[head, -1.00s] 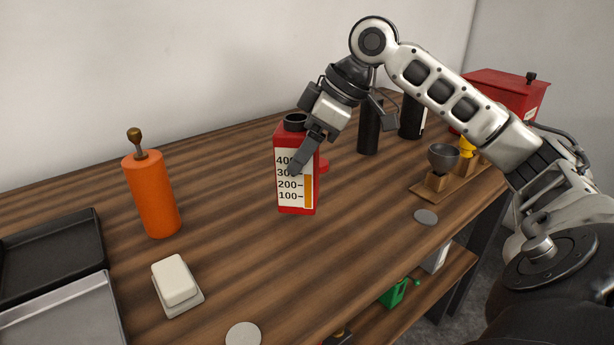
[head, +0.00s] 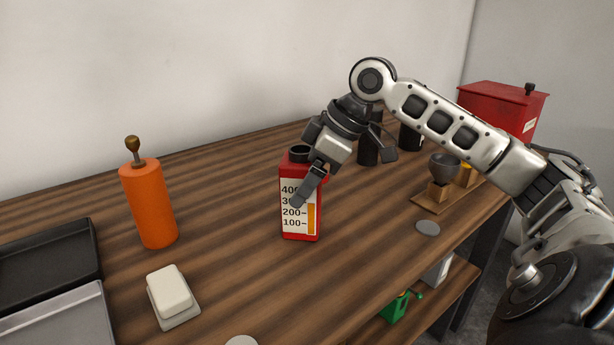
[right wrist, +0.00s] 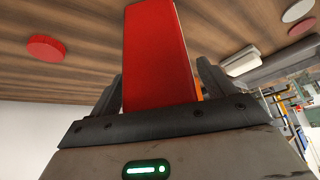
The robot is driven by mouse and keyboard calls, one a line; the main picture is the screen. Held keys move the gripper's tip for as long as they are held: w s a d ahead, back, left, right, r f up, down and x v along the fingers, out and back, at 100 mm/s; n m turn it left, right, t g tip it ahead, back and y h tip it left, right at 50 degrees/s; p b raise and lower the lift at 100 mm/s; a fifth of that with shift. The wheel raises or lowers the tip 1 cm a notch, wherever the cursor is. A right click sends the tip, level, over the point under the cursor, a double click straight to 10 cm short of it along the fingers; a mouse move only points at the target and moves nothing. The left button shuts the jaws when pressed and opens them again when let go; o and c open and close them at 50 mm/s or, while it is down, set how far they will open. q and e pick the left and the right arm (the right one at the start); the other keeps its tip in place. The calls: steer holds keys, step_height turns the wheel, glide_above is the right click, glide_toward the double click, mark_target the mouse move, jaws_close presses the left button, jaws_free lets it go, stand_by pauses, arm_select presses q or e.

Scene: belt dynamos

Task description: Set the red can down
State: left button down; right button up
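The red can (head: 300,226) is upright, with a black cap and a white label with a number scale and an orange bar. My right gripper (head: 312,182) is shut on it from above, with one finger across the front label. In the right wrist view the can (right wrist: 158,55) stands between the two fingers (right wrist: 160,90). I cannot tell whether its base touches the wooden table (head: 240,215). A flat red disc (right wrist: 46,48) lies on the table in the right wrist view. My left gripper is not in view.
An orange cylinder (head: 150,205) and a white block (head: 170,290) on a plate stand left. Trays (head: 50,305) lie far left. Dark cylinders (head: 368,150), a grey cup (head: 444,167) on a wooden stand and a grey disc (head: 428,228) are right. Table between orange cylinder and can is clear.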

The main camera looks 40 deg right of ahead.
steer(key=v, duration=1.2)
steer(key=shift+s, duration=0.1)
